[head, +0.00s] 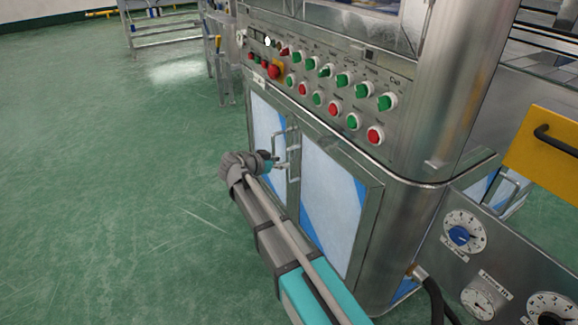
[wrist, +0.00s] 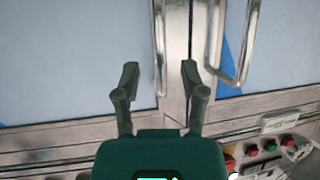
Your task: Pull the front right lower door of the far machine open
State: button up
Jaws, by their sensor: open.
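The machine's right lower door (head: 333,195) is a pale panel with blue stripes in a steel frame, and it looks shut. Its upright bar handle (head: 293,158) is near its left edge. The wrist view looks upside down; there this door (wrist: 75,60) is at left and its handle (wrist: 160,45) is a shiny bar. My gripper (head: 272,160) is at the handles in the head view. In the wrist view my open gripper (wrist: 160,72) has one finger on each side of this handle's end. I cannot tell whether the fingers reach around it or touch it.
The left lower door (head: 268,125) adjoins, with its own handle (wrist: 238,45) close beside my finger in the wrist view. A control panel (head: 330,85) with several knobs and buttons sits above the doors. Green floor (head: 110,190) to the left is clear.

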aim_at(288, 179)
jog(key=shift+b+x, duration=0.55)
jog(key=shift+x, duration=1.4)
jog(key=shift+c, duration=0.2)
grip_shut()
